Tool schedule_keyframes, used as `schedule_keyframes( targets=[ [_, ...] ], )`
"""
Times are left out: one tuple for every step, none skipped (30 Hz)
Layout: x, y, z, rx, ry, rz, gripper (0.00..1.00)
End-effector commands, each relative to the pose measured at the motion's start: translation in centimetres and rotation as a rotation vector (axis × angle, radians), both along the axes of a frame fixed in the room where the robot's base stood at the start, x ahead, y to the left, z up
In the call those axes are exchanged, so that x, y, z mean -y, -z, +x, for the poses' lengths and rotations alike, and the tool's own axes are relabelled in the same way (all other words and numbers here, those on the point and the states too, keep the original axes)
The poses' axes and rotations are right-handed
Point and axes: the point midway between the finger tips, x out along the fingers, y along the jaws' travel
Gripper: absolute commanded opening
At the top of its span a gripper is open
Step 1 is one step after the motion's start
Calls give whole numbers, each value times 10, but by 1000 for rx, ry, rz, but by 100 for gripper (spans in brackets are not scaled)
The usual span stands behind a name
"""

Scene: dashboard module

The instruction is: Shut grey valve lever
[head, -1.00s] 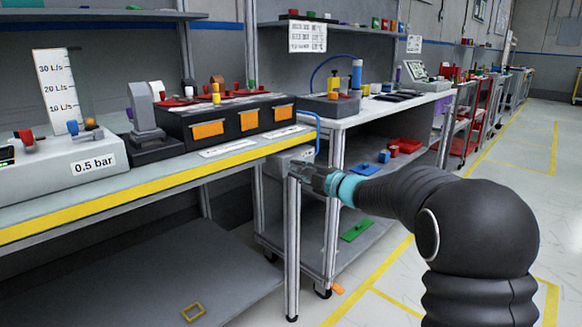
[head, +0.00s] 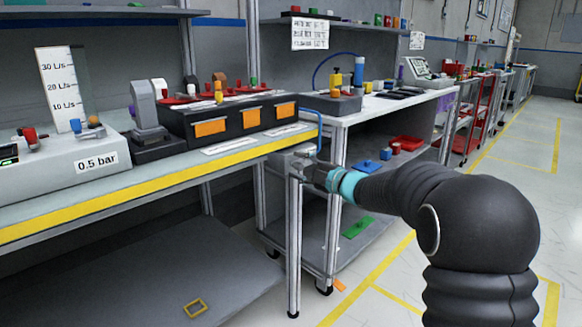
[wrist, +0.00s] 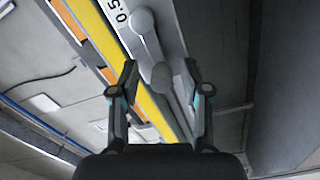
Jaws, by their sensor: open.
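A grey lever (wrist: 147,40) with rounded ends shows in the upper middle of the wrist view, next to a white label strip with part of "0.5". It lies ahead of my gripper (wrist: 160,75), roughly between the two fingertips in the picture; I see no contact. The fingers are spread and hold nothing. In the head view, my gripper (head: 303,170) is at the front right corner of the long bench, in front of its post. I cannot pick out the lever surely in the head view.
The bench edge has a yellow strip (head: 150,188). On the bench stand a "0.5 bar" module (head: 50,165) and a black box with orange drawers (head: 180,125). A second bench (head: 385,105) stands behind. Open floor (head: 520,150) lies to the right.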

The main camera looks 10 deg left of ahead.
Motion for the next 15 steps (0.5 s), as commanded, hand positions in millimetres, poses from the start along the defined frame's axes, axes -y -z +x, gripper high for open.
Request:
schedule_keyframes(
  targets=[
    [0, 0, 0, 0, 1, 0, 47],
    [1, 0, 0, 0, 1, 0, 47],
    [2, 1, -1, -1, 1, -1, 47],
    [3, 1, -2, -1, 1, -1, 47],
    [6, 1, -3, -1, 2, -1, 47],
    [9, 1, -5, -1, 3, -1, 47],
    [12, 0, -7, -1, 3, -1, 47],
    [16, 0, -10, 0, 3, -1, 47],
    [22, 0, -14, 0, 5, -1, 47],
    [26, 0, -17, 0, 5, -1, 47],
    [31, 0, -21, 0, 5, -1, 47],
    [37, -1, -26, 1, 5, 0, 47],
    [42, 0, -30, -1, 6, -1, 47],
    [47, 0, -34, 0, 5, -1, 47],
    [53, 0, -39, 0, 4, 0, 47]
  ],
)
